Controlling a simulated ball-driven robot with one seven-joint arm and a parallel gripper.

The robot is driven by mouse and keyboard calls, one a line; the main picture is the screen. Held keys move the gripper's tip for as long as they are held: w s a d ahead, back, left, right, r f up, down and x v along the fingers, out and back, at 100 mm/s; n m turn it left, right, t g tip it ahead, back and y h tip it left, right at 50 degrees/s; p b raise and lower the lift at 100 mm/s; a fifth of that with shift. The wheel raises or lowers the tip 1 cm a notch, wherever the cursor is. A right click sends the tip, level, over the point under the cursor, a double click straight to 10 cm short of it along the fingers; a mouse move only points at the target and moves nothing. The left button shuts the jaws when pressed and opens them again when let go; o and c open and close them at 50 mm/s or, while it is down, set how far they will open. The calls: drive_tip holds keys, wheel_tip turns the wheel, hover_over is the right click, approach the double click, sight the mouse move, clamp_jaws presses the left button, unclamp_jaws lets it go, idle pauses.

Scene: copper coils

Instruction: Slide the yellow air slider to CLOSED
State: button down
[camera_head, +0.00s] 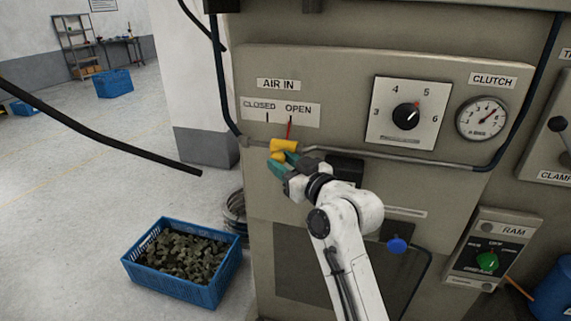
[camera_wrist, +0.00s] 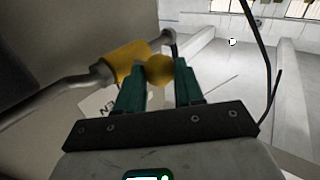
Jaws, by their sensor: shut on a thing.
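The yellow air slider (camera_head: 284,146) sits on the grey pipe below the AIR IN label. Its red pointer (camera_head: 289,129) stands under the OPEN mark, to the right of the CLOSED mark (camera_head: 267,117). In the wrist view, the slider's yellow sleeve (camera_wrist: 126,61) is around the pipe, and its round yellow knob (camera_wrist: 159,69) sticks out from it. My gripper (camera_head: 284,164) reaches up from below right. Its green fingers are shut on the knob, one on each side, as the wrist view also shows (camera_wrist: 158,78). The fingers partly hide the slider's lower side in the head view.
The pipe (camera_head: 390,158) runs right along the machine panel. A dial (camera_head: 406,115), a pressure gauge (camera_head: 482,117) and a RAM switch (camera_head: 487,262) are on the machine. A blue crate (camera_head: 176,291) of dark pieces stands on the floor at lower left. A black cable (camera_head: 100,138) crosses the left side.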

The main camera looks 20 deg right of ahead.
drive_tip(key=w+a+b, duration=0.1)
drive_tip(key=w+a, duration=0.2)
drive_tip(key=a, duration=0.2)
drive_tip(key=shift+w, duration=0.3)
drive_tip(key=shift+a+r, duration=0.1)
drive_tip(key=shift+r, duration=0.05)
drive_tip(key=c, duration=0.7)
unclamp_jaws()
drive_tip(key=shift+w+a, duration=0.1)
drive_tip(key=b+v, duration=0.2)
drive_tip(key=v, duration=0.8)
drive_tip(key=shift+s, duration=0.4)
